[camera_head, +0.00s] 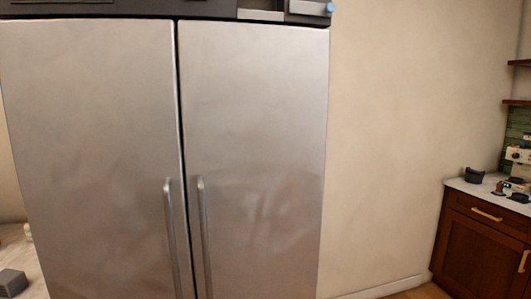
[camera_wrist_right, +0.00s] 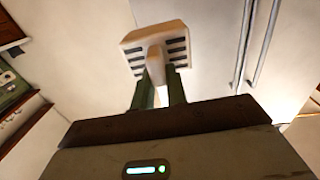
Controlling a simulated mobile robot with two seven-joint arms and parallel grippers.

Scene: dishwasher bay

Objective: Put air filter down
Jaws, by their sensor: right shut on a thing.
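The air filter (camera_wrist_right: 131,42) is a pale block with dark slots on both sides and a raised middle part. It shows in the right wrist view, at the top middle. My right gripper (camera_wrist_right: 157,75) is shut on the raised part, with one green finger on each side. The filter is held out in front of the gripper; I see no surface touching it. The head view shows neither gripper and no filter that I can make out. My left gripper is in no view.
A large steel two-door refrigerator (camera_head: 250,110) fills the head view's left and middle, both doors shut. A dark panel (camera_head: 200,9) runs along its top. Bare wall is to its right. A wooden cabinet (camera_head: 480,245) with small items on its counter stands at far right.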

